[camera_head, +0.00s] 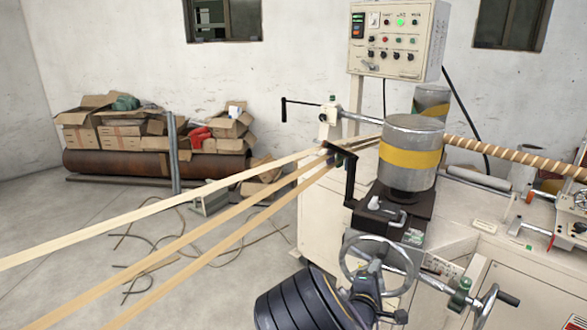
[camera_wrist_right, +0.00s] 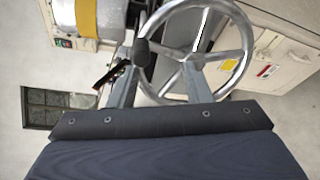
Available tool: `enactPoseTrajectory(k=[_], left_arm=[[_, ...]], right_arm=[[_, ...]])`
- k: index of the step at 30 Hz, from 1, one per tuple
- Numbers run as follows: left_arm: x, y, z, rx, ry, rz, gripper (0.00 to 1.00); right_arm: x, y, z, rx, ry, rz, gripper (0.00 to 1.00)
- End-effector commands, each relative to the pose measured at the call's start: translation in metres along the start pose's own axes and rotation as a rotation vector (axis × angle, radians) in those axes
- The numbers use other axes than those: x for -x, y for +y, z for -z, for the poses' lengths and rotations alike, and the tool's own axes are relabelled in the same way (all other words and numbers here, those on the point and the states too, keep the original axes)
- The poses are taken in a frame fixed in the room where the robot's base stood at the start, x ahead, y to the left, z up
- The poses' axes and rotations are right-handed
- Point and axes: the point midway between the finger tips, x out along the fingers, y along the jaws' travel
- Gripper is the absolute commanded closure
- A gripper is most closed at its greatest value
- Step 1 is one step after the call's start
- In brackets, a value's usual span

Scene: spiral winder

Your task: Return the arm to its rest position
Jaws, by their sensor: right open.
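My right gripper (camera_head: 376,288) is low in the head view, at the front of the winding machine, close to a silver handwheel (camera_head: 347,250). In the right wrist view its two grey fingers (camera_wrist_right: 160,72) are apart, with nothing held between them. The handwheel rim (camera_wrist_right: 247,50) and its dark knob (camera_wrist_right: 142,52) show beyond the fingertips. I cannot tell whether a finger touches the wheel. My left gripper is not in view.
The winding machine (camera_head: 330,215) has a grey drum with a yellow band (camera_head: 411,158), a black crank (camera_head: 350,180) and a control box (camera_head: 397,40). Several paper strips (camera_head: 175,196) stretch left across open floor. Boxes (camera_head: 120,130) stand by the wall.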

Motion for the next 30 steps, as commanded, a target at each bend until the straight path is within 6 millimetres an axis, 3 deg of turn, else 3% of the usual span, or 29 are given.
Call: enactPoseTrajectory(k=[4,8,14,22,27,30], left_arm=[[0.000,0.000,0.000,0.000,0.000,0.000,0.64],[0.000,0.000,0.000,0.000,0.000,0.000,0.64],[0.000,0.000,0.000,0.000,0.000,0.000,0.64],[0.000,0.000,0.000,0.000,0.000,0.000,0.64],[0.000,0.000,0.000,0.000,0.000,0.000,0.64],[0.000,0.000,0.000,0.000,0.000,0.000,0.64]], right_arm=[[0.008,-0.038,-0.012,-0.351,0.065,0.300,0.56],[0.038,-0.054,-0.010,-0.716,0.137,0.594,0.56],[0.106,-0.028,-0.016,-1.180,0.236,0.975,0.56],[0.215,0.022,-0.069,-1.506,0.282,1.345,0.56],[0.277,0.021,-0.112,-1.565,0.172,1.447,0.56],[0.302,0.011,-0.131,-1.580,0.078,1.458,0.56]])
